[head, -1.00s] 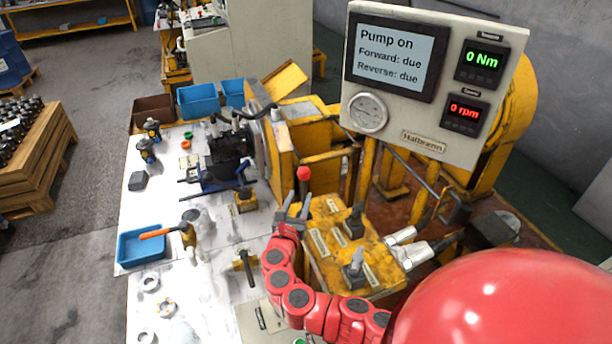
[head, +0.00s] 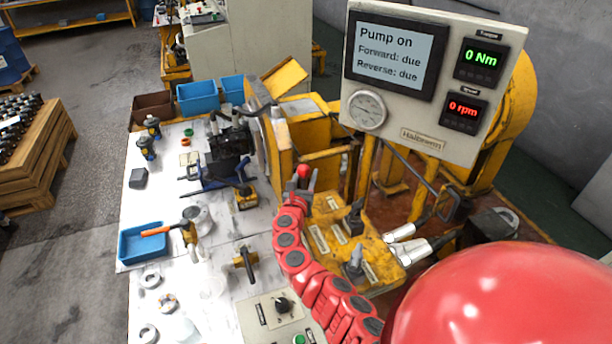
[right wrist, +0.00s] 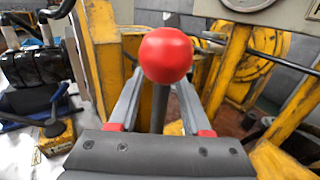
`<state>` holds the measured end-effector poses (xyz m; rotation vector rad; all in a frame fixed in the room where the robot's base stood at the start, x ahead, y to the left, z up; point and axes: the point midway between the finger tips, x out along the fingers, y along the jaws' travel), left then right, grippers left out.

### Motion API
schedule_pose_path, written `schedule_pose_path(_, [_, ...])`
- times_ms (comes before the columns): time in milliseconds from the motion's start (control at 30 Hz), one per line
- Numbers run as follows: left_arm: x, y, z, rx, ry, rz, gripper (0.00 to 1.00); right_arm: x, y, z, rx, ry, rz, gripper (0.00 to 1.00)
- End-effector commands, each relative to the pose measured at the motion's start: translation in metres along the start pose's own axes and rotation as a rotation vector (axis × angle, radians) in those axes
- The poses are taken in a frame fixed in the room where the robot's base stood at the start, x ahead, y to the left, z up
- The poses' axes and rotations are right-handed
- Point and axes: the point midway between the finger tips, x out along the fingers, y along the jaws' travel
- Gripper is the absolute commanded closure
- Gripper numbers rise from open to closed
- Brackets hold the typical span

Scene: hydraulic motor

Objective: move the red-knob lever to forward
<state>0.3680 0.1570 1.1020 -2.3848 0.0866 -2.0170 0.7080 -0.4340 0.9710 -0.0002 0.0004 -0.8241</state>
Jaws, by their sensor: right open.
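The red-knob lever (head: 303,170) stands upright at the back left of the yellow valve block (head: 335,235). In the right wrist view its red ball knob (right wrist: 166,55) is large and central, with a grey stem below. My right gripper (head: 303,186) is at the lever. Its two fingers (right wrist: 157,100) are open, one on each side of the stem below the knob; I see a gap beside the stem. The display panel (head: 396,50) reads "Pump on", "Forward: due", "Reverse: due", 0 Nm and 0 rpm. My left gripper is not in view.
Two more levers with dark bases (head: 354,220) (head: 354,264) stand on the valve block, right of my arm. Hose fittings (head: 408,245) stick out at its right. The white bench (head: 215,290) holds a blue tray (head: 128,248), a hammer and a control box (head: 272,318).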

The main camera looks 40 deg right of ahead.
Motion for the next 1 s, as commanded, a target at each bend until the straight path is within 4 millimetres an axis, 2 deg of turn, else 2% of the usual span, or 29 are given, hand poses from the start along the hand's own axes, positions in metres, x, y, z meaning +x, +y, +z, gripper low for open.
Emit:
schedule_pose_path(100, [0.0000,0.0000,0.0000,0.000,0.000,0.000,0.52,-0.0001,0.0000,0.0001,0.000,0.000,0.000,0.52])
schedule_pose_path(367, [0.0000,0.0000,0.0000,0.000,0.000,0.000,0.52,-0.0001,-0.0001,0.0001,0.000,0.000,0.000,0.98])
schedule_pose_path(400, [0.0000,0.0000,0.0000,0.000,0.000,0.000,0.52,-0.0001,-0.0001,0.0001,0.000,0.000,0.000,1.00])
schedule_pose_path(1000, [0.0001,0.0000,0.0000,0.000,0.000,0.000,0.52,-0.0001,0.0000,0.0002,0.000,0.000,0.000,1.00])
